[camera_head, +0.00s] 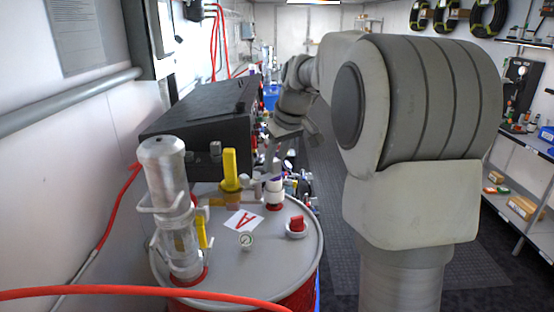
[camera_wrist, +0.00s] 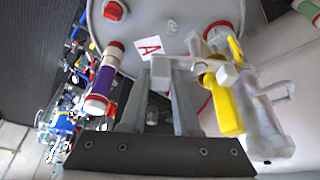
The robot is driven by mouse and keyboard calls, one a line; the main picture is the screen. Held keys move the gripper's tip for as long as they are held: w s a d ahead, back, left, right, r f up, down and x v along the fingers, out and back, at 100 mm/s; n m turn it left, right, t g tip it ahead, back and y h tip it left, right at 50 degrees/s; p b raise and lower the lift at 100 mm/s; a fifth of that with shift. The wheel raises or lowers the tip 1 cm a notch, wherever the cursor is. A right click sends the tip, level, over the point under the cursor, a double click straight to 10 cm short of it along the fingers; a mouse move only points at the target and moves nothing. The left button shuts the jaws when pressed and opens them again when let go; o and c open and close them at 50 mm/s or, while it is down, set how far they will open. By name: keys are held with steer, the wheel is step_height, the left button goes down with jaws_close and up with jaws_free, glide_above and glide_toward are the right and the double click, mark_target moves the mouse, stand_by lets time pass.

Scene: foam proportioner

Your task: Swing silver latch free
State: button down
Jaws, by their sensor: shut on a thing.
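My gripper (camera_wrist: 155,75) is shut on a small silver-grey piece (camera_wrist: 185,63), seemingly the silver latch, on the fittings above the drum lid. The piece reaches right toward the yellow handle (camera_wrist: 228,105). The fingertips hide part of it, so its exact angle is unclear. In the head view, my gripper (camera_head: 272,160) points down at the back of the drum lid (camera_head: 220,275), beside the white capped fitting and right of the upright yellow handle (camera_head: 230,170). The latch is too small there to make out clearly.
A clear cylinder with a grey cap (camera_head: 163,165) stands at the lid's left. A red-capped fitting (camera_head: 296,226) and a small gauge (camera_head: 246,240) are on the lid. A black case (camera_head: 205,115) stands behind. A red hose (camera_head: 130,291) crosses in front. The floor right is clear.

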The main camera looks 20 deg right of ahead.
steer(key=shift+w+a+n+g+y+p, duration=0.15)
steer(key=shift+w+a+n+y+p, duration=0.15)
steer(key=shift+n, duration=0.65)
steer(key=shift+w+a+n+g+y+p, duration=0.1)
steer(key=shift+w+n+g+y+p, duration=0.25)
steer(key=shift+n, duration=0.65)
steer(key=shift+w+a+n+y+p, duration=0.2)
steer(key=shift+w+n+y, duration=0.2)
steer(key=shift+n, duration=0.55)
steer(key=c, duration=0.6)
jaws_free()
steer(key=shift+c, duration=0.2)
steer(key=shift+r, duration=0.1)
steer(key=v, duration=1.7)
steer(key=shift+p, duration=0.3)
steer(key=shift+a+r, duration=0.1)
